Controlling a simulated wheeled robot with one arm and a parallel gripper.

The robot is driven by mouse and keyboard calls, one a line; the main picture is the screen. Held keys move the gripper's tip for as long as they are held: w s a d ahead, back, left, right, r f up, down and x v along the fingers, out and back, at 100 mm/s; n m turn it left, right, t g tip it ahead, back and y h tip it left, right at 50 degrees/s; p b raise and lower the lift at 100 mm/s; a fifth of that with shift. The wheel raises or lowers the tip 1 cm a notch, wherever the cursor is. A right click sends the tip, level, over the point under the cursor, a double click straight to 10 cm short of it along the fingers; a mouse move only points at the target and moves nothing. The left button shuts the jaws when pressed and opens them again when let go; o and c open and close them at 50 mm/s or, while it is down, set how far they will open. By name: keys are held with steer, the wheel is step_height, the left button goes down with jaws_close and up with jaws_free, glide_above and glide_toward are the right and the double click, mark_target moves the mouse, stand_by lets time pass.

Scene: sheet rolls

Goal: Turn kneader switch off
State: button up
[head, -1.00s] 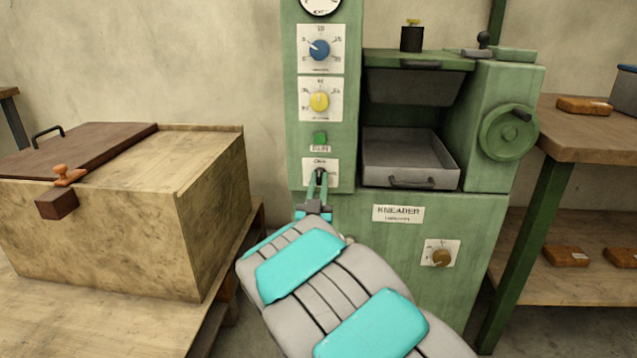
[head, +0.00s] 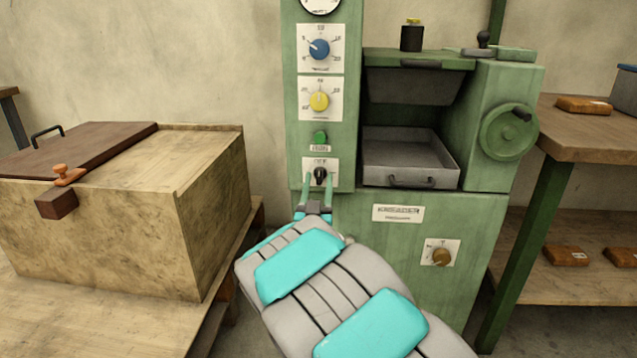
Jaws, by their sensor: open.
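The green kneader machine (head: 460,290) stands in the middle of the head view. A small black switch (head: 320,174) sits on a white plate low on its left control panel, below a green button (head: 320,137). My gripper (head: 319,187) is open at this plate, with one finger on each side of the switch. I cannot tell whether the fingers touch it. A brown knob (head: 441,257) on a white plate sits lower right, under the name label (head: 398,213). My arm hides part of the machine's lower left front.
A blue dial (head: 319,49) and a yellow dial (head: 319,101) sit above the button. A grey tray (head: 405,160) and a green handwheel (head: 508,132) are to the right. A wooden box (head: 215,225) stands left, and a wooden shelf (head: 590,130) with brown blocks stands right.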

steer(key=v, duration=0.7)
steer(key=shift+s, duration=0.15)
steer(key=shift+f, duration=0.15)
steer(key=d+f+m+g, duration=0.1)
steer(key=d+f+g, duration=0.3)
steer(key=d+g, duration=0.15)
steer(key=s+d+f+g+y+p, duration=0.2)
steer(key=s+f+g, duration=0.2)
steer(key=s+g, duration=0.25)
steer(key=s+d+g, duration=0.4)
steer(key=s, duration=0.8)
steer(key=s+d+r+n+g+p, duration=0.1)
steer(key=s+d+g, duration=0.3)
steer(key=s, duration=0.9)
steer(key=s+d+r+g+h+p, duration=0.1)
steer(key=s+d+g, duration=0.3)
steer(key=s, duration=0.9)
steer(key=shift+d+r+n, duration=0.25)
steer(key=shift+d+n, duration=0.05)
steer(key=shift+d, duration=0.3)
